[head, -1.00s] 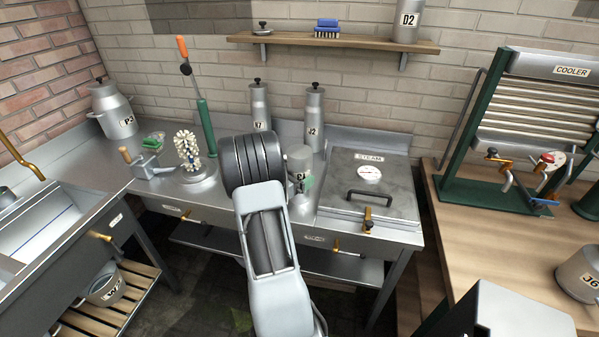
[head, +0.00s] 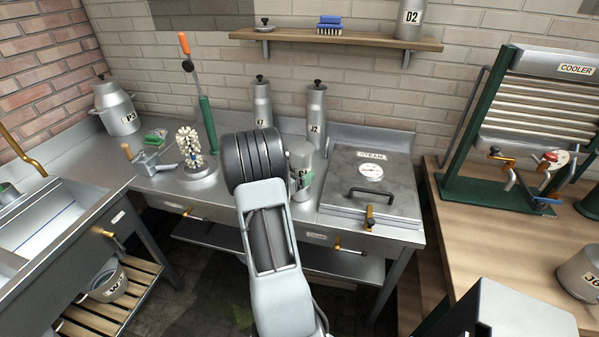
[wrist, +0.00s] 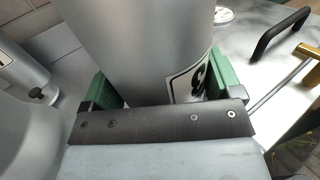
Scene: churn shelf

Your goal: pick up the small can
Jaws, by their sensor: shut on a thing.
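The small can is a grey metal cylinder (head: 302,158) with a white label, just right of my wrist in the head view. My gripper (wrist: 162,92) has green fingers, one on each side of the can. They are shut on it. In the wrist view the can's grey body (wrist: 140,40) fills the space between the fingers, and part of a black-and-white label shows by the right finger. The can looks upright over the metal counter; I cannot tell whether its base touches the counter. My wrist hides part of its left side in the head view.
Tall cans K7 or similar (head: 262,103) and J2 (head: 316,115) stand close behind. The steam chest (head: 395,180) with its black handle is just to the right. A brush stand (head: 190,150) and can P3 (head: 117,108) are left. A wall shelf (head: 335,39) runs above.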

